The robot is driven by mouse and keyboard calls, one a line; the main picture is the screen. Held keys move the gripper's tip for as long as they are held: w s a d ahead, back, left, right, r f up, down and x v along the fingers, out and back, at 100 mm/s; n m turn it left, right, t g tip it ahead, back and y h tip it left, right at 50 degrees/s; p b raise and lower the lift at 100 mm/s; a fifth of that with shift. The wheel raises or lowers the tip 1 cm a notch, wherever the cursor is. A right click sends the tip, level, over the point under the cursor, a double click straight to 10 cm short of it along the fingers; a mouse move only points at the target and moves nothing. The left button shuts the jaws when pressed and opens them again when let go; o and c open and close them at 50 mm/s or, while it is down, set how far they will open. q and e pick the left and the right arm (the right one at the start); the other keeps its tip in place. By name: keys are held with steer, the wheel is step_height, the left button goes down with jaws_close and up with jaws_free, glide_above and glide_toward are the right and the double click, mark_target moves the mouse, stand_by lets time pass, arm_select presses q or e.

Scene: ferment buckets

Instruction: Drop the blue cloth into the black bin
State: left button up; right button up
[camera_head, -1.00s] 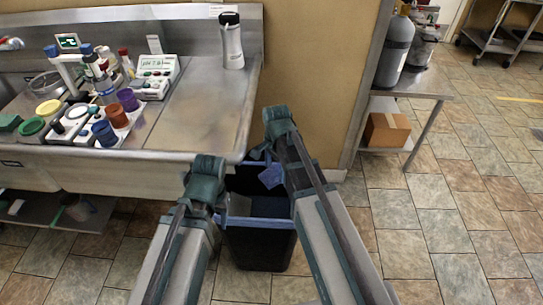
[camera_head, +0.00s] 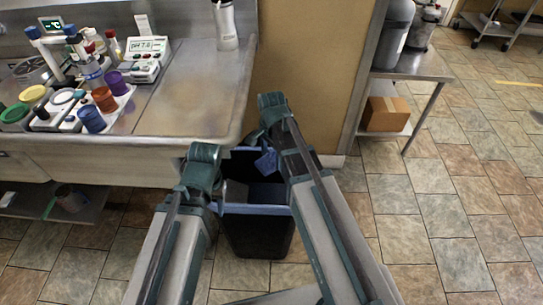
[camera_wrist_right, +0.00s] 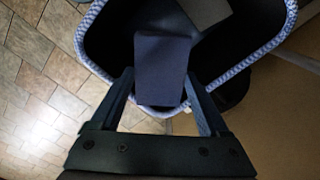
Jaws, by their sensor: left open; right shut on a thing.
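The blue cloth (camera_head: 266,163) hangs from my right gripper (camera_head: 262,140), over the opening of the black bin (camera_head: 258,236). In the right wrist view, the dark blue cloth (camera_wrist_right: 162,62) sits between the fingers of my right gripper (camera_wrist_right: 160,88), and the bin's blue-and-white rim (camera_wrist_right: 88,62) surrounds it on several sides. My left gripper (camera_head: 203,165) is open and empty beside the bin's left edge; its fingertips are mostly hidden behind its own body. Part of the bin's rim is hidden by my right arm.
A steel counter (camera_head: 190,90) holds cups, a meter (camera_head: 146,52) and a bottle (camera_head: 227,28), left of and behind the bin. A steel side table (camera_head: 420,66) with a cardboard box (camera_head: 386,114) on its shelf stands right. The tiled floor on the right is clear.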

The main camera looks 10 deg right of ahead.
steer(key=shift+f+b, duration=0.45)
steer(key=shift+f, duration=0.4)
arm_select(q)
steer(key=shift+f, duration=0.8)
arm_select(e)
steer(key=o, duration=1.1)
steer(key=shift+c, duration=0.2)
arm_select(q)
steer(key=shift+r, duration=0.1)
arm_select(e)
steer(key=shift+r, duration=0.15)
steer(key=shift+r+p, duration=2.95)
steer(key=shift+p, duration=0.15)
arm_select(q)
step_height(320, 180, up, 6)
steer(key=shift+f, duration=0.1)
